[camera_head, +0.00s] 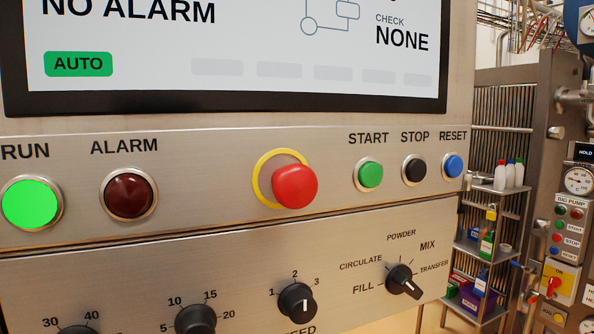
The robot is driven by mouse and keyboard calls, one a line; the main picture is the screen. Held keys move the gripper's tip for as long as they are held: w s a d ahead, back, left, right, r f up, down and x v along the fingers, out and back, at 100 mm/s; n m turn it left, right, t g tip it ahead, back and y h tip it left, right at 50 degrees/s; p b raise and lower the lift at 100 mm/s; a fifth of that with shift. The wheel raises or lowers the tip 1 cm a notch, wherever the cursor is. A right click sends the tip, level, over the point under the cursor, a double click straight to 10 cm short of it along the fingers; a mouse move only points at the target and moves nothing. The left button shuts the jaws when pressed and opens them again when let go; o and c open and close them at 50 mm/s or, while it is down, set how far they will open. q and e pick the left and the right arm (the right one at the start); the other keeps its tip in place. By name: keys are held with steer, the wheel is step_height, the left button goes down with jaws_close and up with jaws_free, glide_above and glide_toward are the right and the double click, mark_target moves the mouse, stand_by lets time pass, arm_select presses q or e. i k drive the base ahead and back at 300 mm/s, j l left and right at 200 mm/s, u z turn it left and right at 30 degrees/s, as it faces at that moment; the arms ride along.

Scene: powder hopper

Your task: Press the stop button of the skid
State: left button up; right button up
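The skid's control panel fills most of the head view. The stop button (414,169) is a black round button in a metal ring under the label STOP. It sits between the green start button (370,173) and the blue reset button (453,166). A large red mushroom button (295,186) with a yellow ring is to its left. The RUN lamp (30,202) is lit green, and the ALARM lamp (129,194) is dark red. Neither of my grippers is in view.
A screen (230,60) above the buttons reads NO ALARM and AUTO. Black knobs, including the mode selector (403,281), sit below the buttons. A shelf (482,250) with bottles and boxes and another panel with a gauge (578,181) stand at the right. Nothing blocks the button row.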

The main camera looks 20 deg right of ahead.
mark_target(416, 169)
steer(key=z, duration=1.25)
